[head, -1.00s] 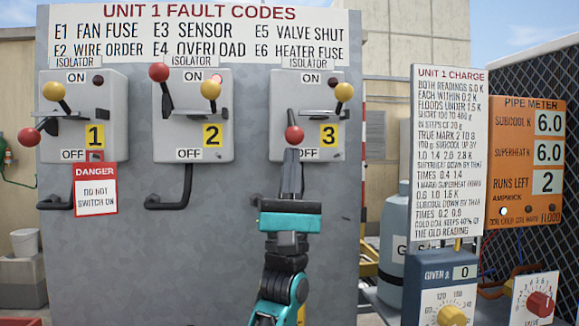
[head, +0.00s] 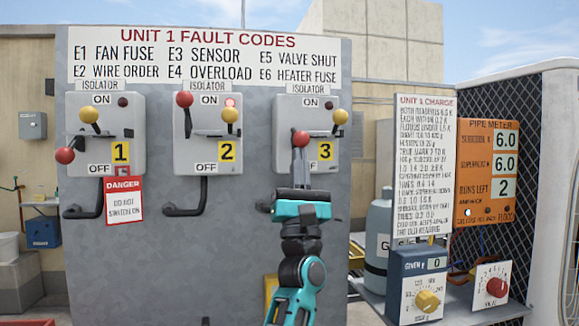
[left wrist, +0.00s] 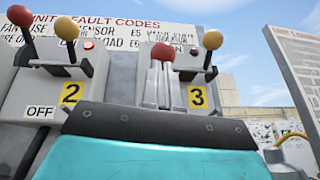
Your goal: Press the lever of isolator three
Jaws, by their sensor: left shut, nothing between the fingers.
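Isolator three (head: 283,116) is the right-hand grey box on the panel, with a yellow 3 plate. Its red-knobbed lever (head: 300,138) stands about mid-height between ON and OFF. Its yellow knob (head: 340,116) is up at the right. My left gripper (head: 300,156) is shut and empty, pointing up, its fingertips right below the red knob and seemingly touching it. In the left wrist view the red knob (left wrist: 163,53) sits just above the fingertips (left wrist: 163,70). The gripper hides the OFF label and part of the box. My right gripper is out of view.
Isolator one (head: 75,110) carries a danger tag (head: 123,201). Isolator two (head: 164,140) has its red knob up and a lit red lamp. At right stand the charge board (head: 424,170), orange pipe meter (head: 487,172) and a blue dial box (head: 405,265).

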